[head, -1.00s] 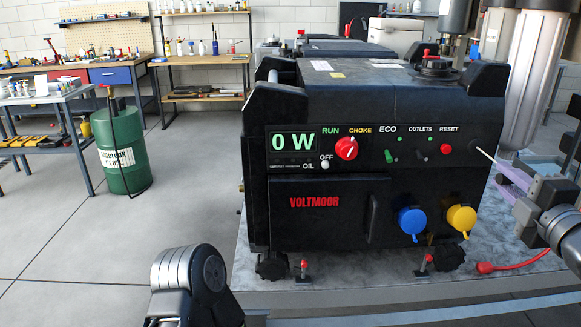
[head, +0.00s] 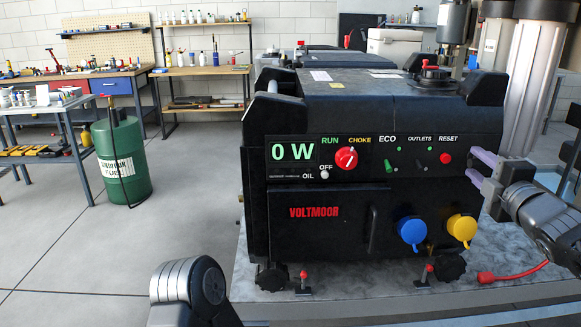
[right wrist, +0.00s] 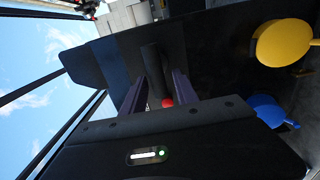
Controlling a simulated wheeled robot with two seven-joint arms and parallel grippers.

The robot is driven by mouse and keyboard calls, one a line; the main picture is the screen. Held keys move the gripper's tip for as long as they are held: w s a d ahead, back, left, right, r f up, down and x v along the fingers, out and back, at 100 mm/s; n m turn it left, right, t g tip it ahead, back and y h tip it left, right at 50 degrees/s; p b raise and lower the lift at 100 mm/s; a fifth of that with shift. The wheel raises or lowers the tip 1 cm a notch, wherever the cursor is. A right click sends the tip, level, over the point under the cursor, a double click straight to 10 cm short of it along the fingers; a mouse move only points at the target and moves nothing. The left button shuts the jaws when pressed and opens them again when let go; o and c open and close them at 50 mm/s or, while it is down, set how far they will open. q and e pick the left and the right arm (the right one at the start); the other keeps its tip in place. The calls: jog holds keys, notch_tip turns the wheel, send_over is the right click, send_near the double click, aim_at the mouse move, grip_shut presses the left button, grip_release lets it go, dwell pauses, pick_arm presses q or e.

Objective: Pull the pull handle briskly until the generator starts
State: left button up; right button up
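The black generator (head: 330,235) stands in the middle of the head view, with its display (head: 292,152) showing 0 W. My right gripper (head: 481,166) has purple fingers close against the right end of the front panel. The head view shows no cord between the gripper and the panel, and the fingers hide the handle there. The red choke knob (head: 346,158) is on the panel. My left gripper is out of view.
A blue cap (head: 411,231) and a yellow cap (head: 462,228) are below my right gripper. A red cable (head: 510,274) lies on the platform at the lower right. A green fuel drum (head: 125,165) stands at the left. The floor between drum and generator is clear.

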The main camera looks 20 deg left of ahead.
jog(key=o, duration=0.4)
jog(key=shift+r, duration=0.1)
jog(key=shift+c, duration=0.2)
jog(key=shift+s, duration=0.1)
jog(key=shift+s+d, duration=0.2)
jog(key=shift+s, duration=0.35)
jog(key=v, duration=0.7)
jog(key=shift+s+b, duration=0.3)
jog(key=shift+s, duration=0.05)
